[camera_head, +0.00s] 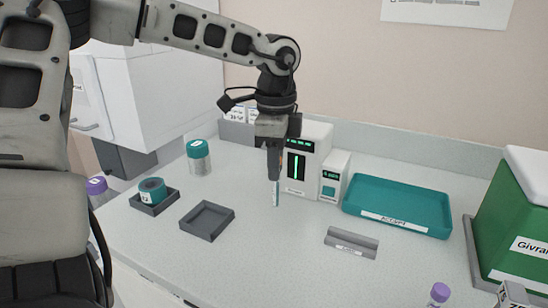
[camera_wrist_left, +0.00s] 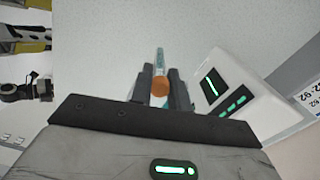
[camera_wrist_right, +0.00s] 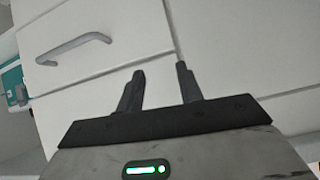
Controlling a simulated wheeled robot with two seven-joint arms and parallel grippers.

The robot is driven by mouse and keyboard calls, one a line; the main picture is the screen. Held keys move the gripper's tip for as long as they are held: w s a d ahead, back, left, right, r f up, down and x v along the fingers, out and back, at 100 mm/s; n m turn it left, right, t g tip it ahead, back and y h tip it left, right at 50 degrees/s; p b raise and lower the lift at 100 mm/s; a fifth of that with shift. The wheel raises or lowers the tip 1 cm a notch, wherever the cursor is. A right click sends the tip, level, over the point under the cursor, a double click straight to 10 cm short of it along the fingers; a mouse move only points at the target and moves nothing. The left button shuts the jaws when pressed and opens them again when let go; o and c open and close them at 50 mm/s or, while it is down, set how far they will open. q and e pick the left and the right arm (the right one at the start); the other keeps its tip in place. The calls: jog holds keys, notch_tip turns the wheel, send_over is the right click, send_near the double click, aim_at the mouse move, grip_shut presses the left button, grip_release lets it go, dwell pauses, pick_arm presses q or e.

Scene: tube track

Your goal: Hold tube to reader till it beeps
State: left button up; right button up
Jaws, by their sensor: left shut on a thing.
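My left gripper (camera_head: 274,172) points down and is shut on a tube (camera_head: 276,194), whose lower end shows below the fingers. In the left wrist view the tube's orange cap (camera_wrist_left: 160,87) sits between the fingers. The white reader (camera_head: 303,180) stands just right of the tube, with a dark panel showing a green vertical bar and green text on top. It also shows in the left wrist view (camera_wrist_left: 250,88); a gap seems to separate it from the tube. My right gripper (camera_wrist_right: 160,88) is open and empty in front of white drawers.
A smaller white device (camera_head: 334,178) adjoins the reader. A teal tray (camera_head: 398,221) and a grey holder (camera_head: 351,243) lie to the right, a green box (camera_head: 515,225) beyond. An empty grey tray (camera_head: 207,221), a teal roll (camera_head: 152,190) and a teal-capped jar (camera_head: 199,158) are left.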

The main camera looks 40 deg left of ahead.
pick_arm(q)
jog(key=w+a+f, duration=0.2)
jog(key=w, duration=0.5)
jog(key=shift+f+b, duration=0.3)
jog(key=shift+b, duration=0.15)
jog(key=s+d+r, duration=0.1)
jog(key=s+r, duration=0.3)
jog(key=r, duration=0.1)
jog(key=shift+s+d, duration=0.2)
jog(key=shift+s, duration=0.2)
